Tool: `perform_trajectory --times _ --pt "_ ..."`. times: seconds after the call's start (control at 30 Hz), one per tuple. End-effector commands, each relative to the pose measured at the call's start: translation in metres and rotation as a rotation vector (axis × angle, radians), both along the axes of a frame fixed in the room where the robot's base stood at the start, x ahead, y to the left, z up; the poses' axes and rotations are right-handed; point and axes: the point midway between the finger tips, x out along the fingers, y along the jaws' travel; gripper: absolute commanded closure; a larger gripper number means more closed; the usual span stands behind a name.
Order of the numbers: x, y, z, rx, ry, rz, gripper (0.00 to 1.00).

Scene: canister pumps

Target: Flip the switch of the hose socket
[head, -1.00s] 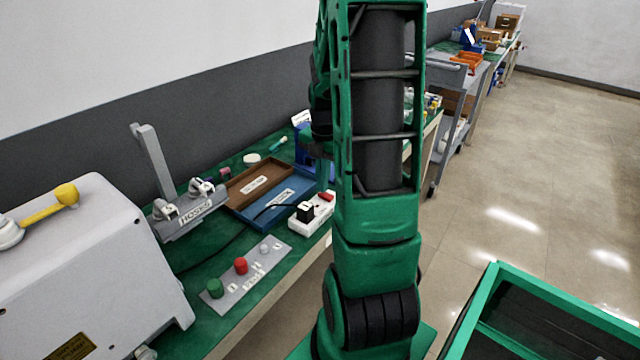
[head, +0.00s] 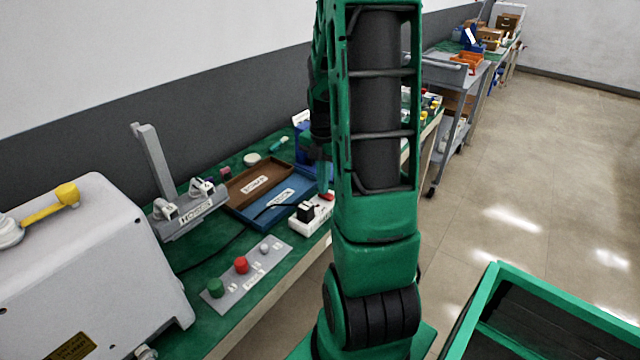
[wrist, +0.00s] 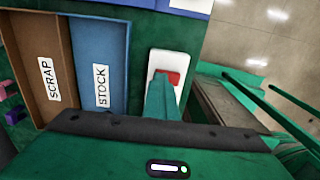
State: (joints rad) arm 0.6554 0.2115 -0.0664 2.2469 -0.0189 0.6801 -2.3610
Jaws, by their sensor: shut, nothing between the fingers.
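The white socket strip (head: 300,227) lies at the front edge of the green bench, with a black plug in its near end and a red switch (head: 327,197) at its far end. In the wrist view the strip (wrist: 167,58) stands right of the blue tray, and the red switch (wrist: 174,78) shows just beyond my fingertips. My gripper (wrist: 161,80) is shut and empty, its tip at the switch and covering part of it. I cannot tell whether it touches. In the head view my gripper (head: 324,186) points down over the switch, partly behind my arm.
A brown SCRAP tray (wrist: 37,50) and blue STOCK tray (wrist: 98,45) lie left of the strip. A button panel (head: 247,277) and the HOSES rack (head: 190,218) stand nearer on the bench.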

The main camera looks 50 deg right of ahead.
Motion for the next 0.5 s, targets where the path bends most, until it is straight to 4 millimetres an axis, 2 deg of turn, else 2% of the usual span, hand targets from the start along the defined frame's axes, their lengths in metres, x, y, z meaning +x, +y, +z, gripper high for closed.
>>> perform_trajectory --times 0.23,0.5 --pt "-0.012 -0.001 0.002 0.001 0.003 -0.004 1.00" --pt "-0.014 -0.001 0.003 0.002 0.003 -0.003 1.00"
